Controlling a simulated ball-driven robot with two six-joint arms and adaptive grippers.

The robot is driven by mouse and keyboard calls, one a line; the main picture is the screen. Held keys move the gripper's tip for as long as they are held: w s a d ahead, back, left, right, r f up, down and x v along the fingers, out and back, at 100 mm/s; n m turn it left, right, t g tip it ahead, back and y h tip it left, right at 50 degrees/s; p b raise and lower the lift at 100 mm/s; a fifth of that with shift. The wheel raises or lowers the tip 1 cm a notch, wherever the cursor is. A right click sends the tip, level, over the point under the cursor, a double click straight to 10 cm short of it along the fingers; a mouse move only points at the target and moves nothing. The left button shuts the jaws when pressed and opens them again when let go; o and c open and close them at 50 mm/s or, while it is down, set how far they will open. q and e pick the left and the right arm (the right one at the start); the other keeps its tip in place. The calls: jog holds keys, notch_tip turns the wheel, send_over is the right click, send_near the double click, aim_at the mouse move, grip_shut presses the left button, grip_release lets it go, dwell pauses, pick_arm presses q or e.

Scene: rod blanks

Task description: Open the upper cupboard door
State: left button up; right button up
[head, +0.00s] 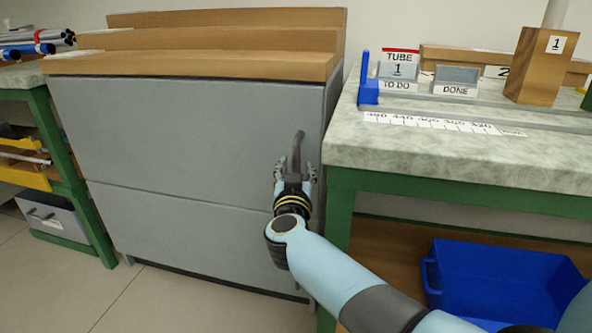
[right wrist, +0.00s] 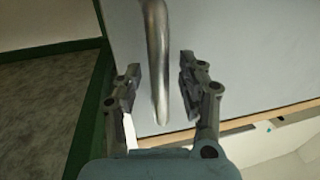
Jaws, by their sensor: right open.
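The upper cupboard door (head: 190,130) is a grey panel and looks closed, flush with the cupboard front. Its metal bar handle (head: 297,148) stands near the door's right edge. My right gripper (head: 295,172) is at the lower part of this handle. In the right wrist view the handle (right wrist: 158,50) passes between the two spread fingers of the gripper (right wrist: 160,82), with gaps visible on both sides. My left gripper is not in view.
A lower grey panel (head: 190,232) lies beneath the door. A green-framed bench (head: 450,150) stands close on the right, with a blue bin (head: 500,275) below. A green rack (head: 65,150) stands on the left. The floor (head: 165,300) in front is clear.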

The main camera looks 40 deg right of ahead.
grip_shut()
dwell(0.6)
